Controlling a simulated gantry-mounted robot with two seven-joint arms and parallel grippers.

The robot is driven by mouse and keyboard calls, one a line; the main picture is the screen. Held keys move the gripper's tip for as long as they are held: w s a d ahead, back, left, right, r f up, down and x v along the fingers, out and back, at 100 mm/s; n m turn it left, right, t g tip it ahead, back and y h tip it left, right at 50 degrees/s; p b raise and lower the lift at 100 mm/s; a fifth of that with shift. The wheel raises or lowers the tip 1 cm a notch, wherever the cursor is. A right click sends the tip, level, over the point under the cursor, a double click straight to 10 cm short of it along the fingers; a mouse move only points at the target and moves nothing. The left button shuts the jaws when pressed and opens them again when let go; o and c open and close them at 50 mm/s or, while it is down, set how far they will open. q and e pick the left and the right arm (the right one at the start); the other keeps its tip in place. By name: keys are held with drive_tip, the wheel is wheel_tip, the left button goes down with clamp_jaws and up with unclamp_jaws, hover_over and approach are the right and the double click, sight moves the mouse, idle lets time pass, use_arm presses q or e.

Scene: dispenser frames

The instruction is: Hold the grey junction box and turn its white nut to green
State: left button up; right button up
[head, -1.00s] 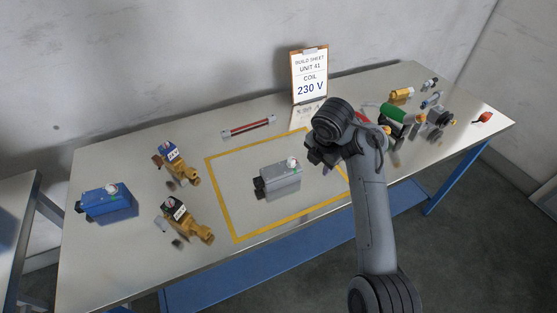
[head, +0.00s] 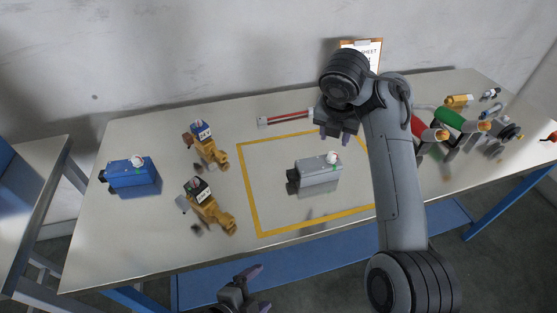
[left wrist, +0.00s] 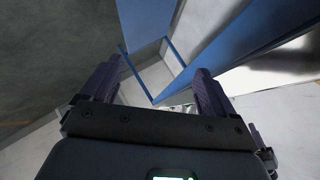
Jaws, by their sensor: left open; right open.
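The grey junction box (head: 317,173) lies inside the yellow taped rectangle on the table. Its white nut (head: 333,157) sits on top near its right end, with a small green mark beside it. My right gripper (head: 336,135) is open and empty above the table, behind and slightly right of the box, apart from it. My left gripper (head: 256,287) is open and empty in front of the table's near edge, well below the box in the picture. In the left wrist view its two fingers (left wrist: 157,85) are spread with nothing between them.
A blue box (head: 132,176) with a white nut and two brass valves (head: 207,152) (head: 210,210) stand on the left. A red bar (head: 287,117) lies behind the rectangle. A clipboard (head: 372,52) stands at the back. Several parts, including a green cylinder (head: 458,120), lie on the right.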

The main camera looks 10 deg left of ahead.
use_arm(q)
drive_tip(key=s+d+r+m+g+h, duration=0.2)
drive_tip(key=d+r+m+h, duration=0.5)
drive_tip(key=d+m, duration=0.45)
drive_tip(key=s+d+r+m+g+h, duration=0.15)
drive_tip(key=d+r+m+h, duration=0.55)
drive_tip(key=m, duration=0.7)
drive_tip(key=m+y, duration=0.6)
drive_tip(key=m, duration=0.2)
approach(310, 165)
drive_tip(key=shift+w+d+r+n, duration=0.15)
drive_tip(key=shift+d+n, duration=0.1)
drive_tip(key=shift+d, duration=0.1)
drive_tip(key=x, duration=1)
drive_tip(key=shift+a+f, duration=0.1)
drive_tip(key=shift+f, duration=0.15)
